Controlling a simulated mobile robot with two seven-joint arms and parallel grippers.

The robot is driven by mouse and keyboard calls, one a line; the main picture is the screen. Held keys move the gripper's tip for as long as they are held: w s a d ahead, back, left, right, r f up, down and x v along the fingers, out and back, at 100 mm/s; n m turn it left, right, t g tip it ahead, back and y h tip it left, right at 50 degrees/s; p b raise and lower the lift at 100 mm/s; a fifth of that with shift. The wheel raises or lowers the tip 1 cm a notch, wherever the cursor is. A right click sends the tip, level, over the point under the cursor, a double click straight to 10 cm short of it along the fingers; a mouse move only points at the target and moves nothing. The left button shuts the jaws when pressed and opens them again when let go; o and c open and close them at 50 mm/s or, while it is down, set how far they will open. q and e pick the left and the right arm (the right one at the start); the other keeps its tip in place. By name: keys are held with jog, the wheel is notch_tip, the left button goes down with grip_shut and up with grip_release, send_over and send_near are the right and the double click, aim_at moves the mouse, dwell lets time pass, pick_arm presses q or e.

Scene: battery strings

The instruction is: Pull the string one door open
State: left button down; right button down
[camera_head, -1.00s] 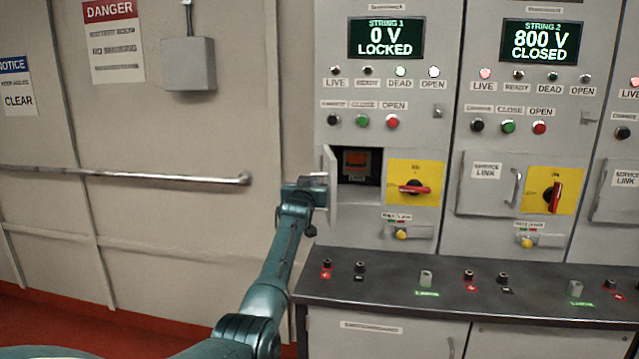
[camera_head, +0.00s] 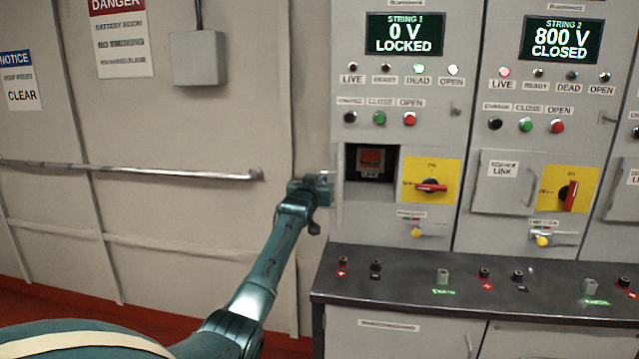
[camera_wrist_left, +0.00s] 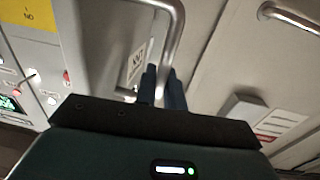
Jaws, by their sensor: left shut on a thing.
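The string one door (camera_head: 337,203) stands swung out to the left of its compartment and shows nearly edge-on in the head view. Behind it the compartment (camera_head: 371,190) is open, with a red-faced block marked LINK (camera_head: 371,162) inside. My left gripper (camera_head: 326,190) is at the door's outer side, shut on the door handle. In the left wrist view my left fingers (camera_wrist_left: 163,88) close around the bar of the handle (camera_wrist_left: 176,35), beside the door's grey face (camera_wrist_left: 95,30) and its label. My right gripper is not in view.
The string 1 display (camera_head: 404,34) reads 0 V LOCKED. A yellow plate with a red rotary handle (camera_head: 431,187) is right of the compartment. A dark ledge (camera_head: 400,291) with terminals juts out below. A wall rail (camera_head: 130,172) runs at left.

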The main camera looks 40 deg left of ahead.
pick_arm(q)
jog(key=c, duration=1.6)
grip_release()
jog(key=shift+d, duration=0.1)
jog(key=b+v, duration=0.2)
jog(key=v, duration=1.1)
